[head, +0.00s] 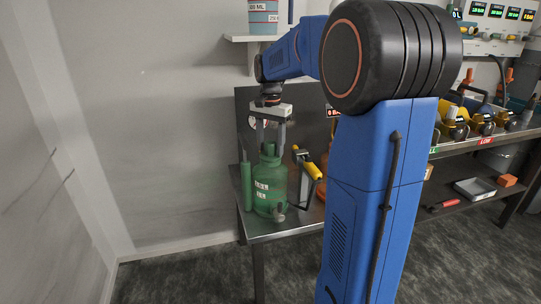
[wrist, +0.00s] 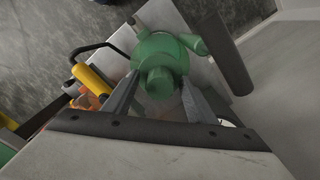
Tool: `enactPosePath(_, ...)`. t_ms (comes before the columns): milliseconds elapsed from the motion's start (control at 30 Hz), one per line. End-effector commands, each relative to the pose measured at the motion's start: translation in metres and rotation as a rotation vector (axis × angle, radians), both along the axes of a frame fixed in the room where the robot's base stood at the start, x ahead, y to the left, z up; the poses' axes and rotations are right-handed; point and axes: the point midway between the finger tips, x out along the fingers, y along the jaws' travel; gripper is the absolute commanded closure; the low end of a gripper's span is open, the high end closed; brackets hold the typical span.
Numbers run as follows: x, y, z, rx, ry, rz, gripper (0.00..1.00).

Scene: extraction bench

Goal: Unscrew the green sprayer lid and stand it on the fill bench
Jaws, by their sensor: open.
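The green sprayer (head: 270,188) stands upright on the metal fill bench (head: 262,228), with white labels on its body. Its green lid (head: 269,150) sits on top. In the wrist view the lid's knob (wrist: 160,84) shows between the two fingers, with the round green shoulder behind it. My gripper (head: 269,145) points down over the sprayer, its fingers on either side of the lid. In the wrist view my gripper (wrist: 158,90) is open, and the fingers look apart from the knob. Whether either finger touches the lid is hard to tell.
A green upright cylinder (head: 246,186) stands close left of the sprayer. A shelf with a measuring bucket (head: 263,17) is above. The bench's front edge is near the sprayer.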

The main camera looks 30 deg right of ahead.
Motion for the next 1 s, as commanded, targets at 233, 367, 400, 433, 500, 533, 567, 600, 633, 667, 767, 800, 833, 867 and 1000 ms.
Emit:
enactPosePath(233,0.0,0.0,0.0,0.0,0.0,-0.244,0.48)
enactPosePath(367,0.0,0.0,0.0,0.0,0.0,-0.373,0.48)
enactPosePath(400,0.0,0.0,0.0,0.0,0.0,-0.408,0.48)
enactPosePath(433,0.0,0.0,0.0,0.0,0.0,-0.431,0.48)
enactPosePath(500,0.0,0.0,0.0,0.0,0.0,-0.473,0.48)
enactPosePath(533,0.0,0.0,0.0,0.0,0.0,-0.485,0.48)
enactPosePath(567,0.0,0.0,0.0,0.0,0.0,-0.493,0.48)
enactPosePath(600,0.0,0.0,0.0,0.0,0.0,-0.501,0.48)
enactPosePath(633,0.0,0.0,0.0,0.0,0.0,-0.503,0.48)
enactPosePath(667,0.0,0.0,0.0,0.0,0.0,-0.504,0.48)
enactPosePath(767,0.0,0.0,0.0,0.0,0.0,-0.502,0.48)
enactPosePath(800,0.0,0.0,0.0,0.0,0.0,-0.502,0.51)
enactPosePath(833,0.0,0.0,0.0,0.0,0.0,-0.502,0.58)
enactPosePath(867,0.0,0.0,0.0,0.0,0.0,-0.502,0.65)
enactPosePath(1000,0.0,0.0,0.0,0.0,0.0,-0.501,0.95)
